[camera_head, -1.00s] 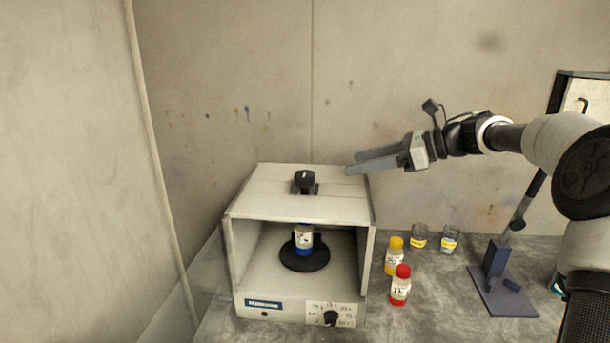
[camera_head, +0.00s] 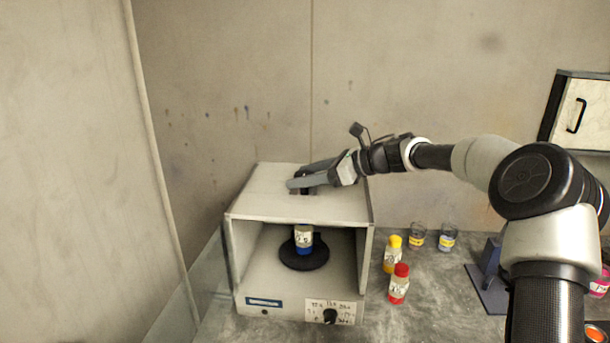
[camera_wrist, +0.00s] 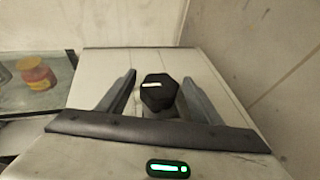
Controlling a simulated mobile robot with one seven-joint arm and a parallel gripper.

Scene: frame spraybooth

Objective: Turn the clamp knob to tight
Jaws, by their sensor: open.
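The black clamp knob (camera_wrist: 159,91) stands on top of the pale box-shaped booth (camera_head: 262,196). It has a white pointer line on its top face. My gripper (camera_head: 297,180) is over the booth top, beside and around the knob in the head view, where its fingers hide most of the knob. In the wrist view my gripper (camera_wrist: 158,88) is open, with one finger on each side of the knob and a gap on both sides.
Yellow-capped (camera_head: 393,252) and red-capped (camera_head: 399,284) bottles and two small jars (camera_head: 447,238) stand right of the booth. A dark stand (camera_head: 488,285) is farther right. A wall rises behind.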

